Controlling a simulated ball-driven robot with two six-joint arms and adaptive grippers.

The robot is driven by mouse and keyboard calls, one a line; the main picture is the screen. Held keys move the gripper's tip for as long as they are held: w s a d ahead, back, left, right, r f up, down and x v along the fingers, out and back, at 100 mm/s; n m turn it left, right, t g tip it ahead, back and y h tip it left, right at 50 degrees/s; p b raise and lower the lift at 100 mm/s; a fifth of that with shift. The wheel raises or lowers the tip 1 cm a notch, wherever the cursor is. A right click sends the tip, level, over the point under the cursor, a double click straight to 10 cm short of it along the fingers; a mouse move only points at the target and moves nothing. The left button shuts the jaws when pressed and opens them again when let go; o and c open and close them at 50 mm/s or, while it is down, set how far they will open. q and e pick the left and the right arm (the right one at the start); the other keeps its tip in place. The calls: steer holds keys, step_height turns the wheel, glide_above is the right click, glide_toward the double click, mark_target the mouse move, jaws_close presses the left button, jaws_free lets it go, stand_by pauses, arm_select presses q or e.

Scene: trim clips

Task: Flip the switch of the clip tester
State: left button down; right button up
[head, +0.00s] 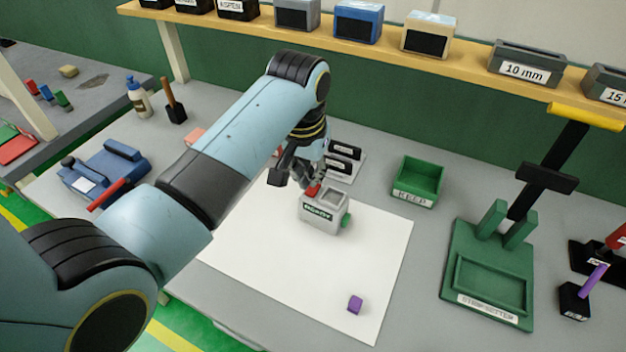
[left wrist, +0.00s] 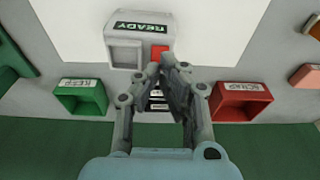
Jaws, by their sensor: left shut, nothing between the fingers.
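The clip tester (head: 322,214) is a pale grey box with a READY label, standing on the white sheet. It also shows in the left wrist view (left wrist: 135,42). Its red switch (head: 312,190) is on top, beside a grey square recess; in the left wrist view the red switch (left wrist: 159,52) is right of that recess. My left gripper (head: 315,180) is shut and empty, with its fingertips close above the red switch. In the left wrist view the fingertips (left wrist: 161,72) are just below the switch; I cannot tell whether they touch. My right gripper is not in view.
A purple block (head: 355,304) lies on the white sheet (head: 270,272). A green KEEP bin (head: 419,182) stands right of the tester, and a red bin (left wrist: 241,101) shows in the left wrist view. A green fixture (head: 487,270) stands further right. A shelf (head: 440,62) runs along the back.

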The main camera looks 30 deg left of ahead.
mark_target(310, 193)
arm_select(q)
steer(key=shift+r, duration=2.25)
steer(key=shift+s, duration=0.1)
